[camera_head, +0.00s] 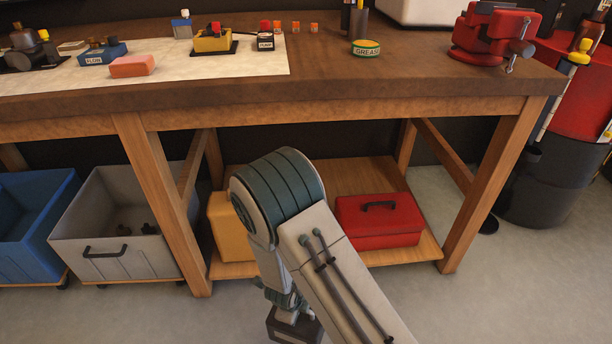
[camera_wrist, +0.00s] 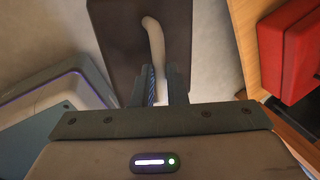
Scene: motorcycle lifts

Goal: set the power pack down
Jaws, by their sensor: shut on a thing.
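The power pack shows in the wrist view as a dark, flat-topped box (camera_wrist: 120,35) with a pale curved handle (camera_wrist: 154,40). My gripper (camera_wrist: 164,84) is shut on this handle, one finger on each side. In the head view the dark power pack (camera_head: 294,328) hangs below my wrist at the bottom edge, in front of the bench's lower shelf. Its lower part is cut off there. I cannot tell whether its underside touches the floor or is a little above it.
The wooden bench's lower shelf (camera_head: 360,177) carries a red toolbox (camera_head: 385,222) and a yellow box (camera_head: 228,225), partly behind my arm. A grey bin (camera_head: 130,262) and a blue bin (camera_head: 35,235) stand left. Grey floor (camera_head: 475,300) is clear at right.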

